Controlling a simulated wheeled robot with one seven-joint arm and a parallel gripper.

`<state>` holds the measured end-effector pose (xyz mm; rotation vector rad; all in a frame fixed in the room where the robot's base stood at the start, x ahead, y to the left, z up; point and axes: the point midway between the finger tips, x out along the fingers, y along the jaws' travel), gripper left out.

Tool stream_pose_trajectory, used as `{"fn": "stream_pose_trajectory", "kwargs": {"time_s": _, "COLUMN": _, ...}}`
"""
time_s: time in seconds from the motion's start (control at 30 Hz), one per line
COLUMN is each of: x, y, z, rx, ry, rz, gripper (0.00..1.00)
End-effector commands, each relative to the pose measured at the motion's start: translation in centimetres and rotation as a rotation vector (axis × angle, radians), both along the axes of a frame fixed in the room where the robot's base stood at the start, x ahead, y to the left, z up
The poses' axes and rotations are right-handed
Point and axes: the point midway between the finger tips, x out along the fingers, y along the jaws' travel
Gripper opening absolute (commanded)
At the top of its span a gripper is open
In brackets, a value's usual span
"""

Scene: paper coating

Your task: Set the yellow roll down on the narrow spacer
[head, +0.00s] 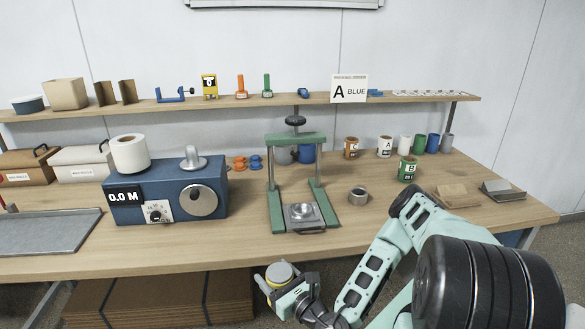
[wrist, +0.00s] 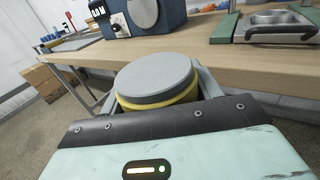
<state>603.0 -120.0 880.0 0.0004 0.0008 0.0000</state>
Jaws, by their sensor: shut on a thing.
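The yellow roll (wrist: 165,106) is a short round piece with a flat grey top and a yellow band under it. It sits between the fingers of my gripper (wrist: 160,98), which is shut on it. In the head view the roll (head: 279,274) and my gripper (head: 284,283) are low, in front of the table's front edge, over the floor. The roll looks roughly level. I cannot tell for sure which thing is the narrow spacer; small orange (head: 238,163) and blue (head: 256,162) spool-like pieces stand behind the blue machine.
The wooden table (head: 380,229) lies behind my gripper. On it stand the blue machine (head: 176,196) with a white roll (head: 130,154), a green press (head: 274,207), a grey ring (head: 358,195) and several cans. Cardboard (head: 160,302) lies below. The table front has bare room.

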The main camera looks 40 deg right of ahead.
Motion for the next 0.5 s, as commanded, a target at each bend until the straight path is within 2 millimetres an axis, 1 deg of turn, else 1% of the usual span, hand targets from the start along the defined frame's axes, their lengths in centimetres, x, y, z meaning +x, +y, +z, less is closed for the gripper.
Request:
{"fn": "stream_pose_trajectory", "kwargs": {"time_s": 0.03, "x": 0.0, "y": 0.0, "z": -0.9, "rx": 0.0, "ry": -0.001, "rz": 0.0, "gripper": 0.37}}
{"fn": "stream_pose_trajectory", "kwargs": {"time_s": 0.2, "x": 0.0, "y": 0.0, "z": -0.8, "rx": -0.001, "ry": -0.001, "rz": 0.002, "gripper": 0.37}}
{"fn": "stream_pose_trajectory", "kwargs": {"time_s": 0.23, "x": 0.0, "y": 0.2, "z": -1.5, "rx": -0.004, "ry": 0.002, "rz": 0.007, "gripper": 0.37}}
{"fn": "stream_pose_trajectory", "kwargs": {"time_s": 0.3, "x": 0.0, "y": 0.2, "z": -1.9, "rx": -0.003, "ry": 0.004, "rz": 0.008, "gripper": 0.37}}
{"fn": "stream_pose_trajectory", "kwargs": {"time_s": 0.5, "x": 0.0, "y": 0.1, "z": -1.9, "rx": -0.002, "ry": 0.002, "rz": 0.006, "gripper": 0.37}}
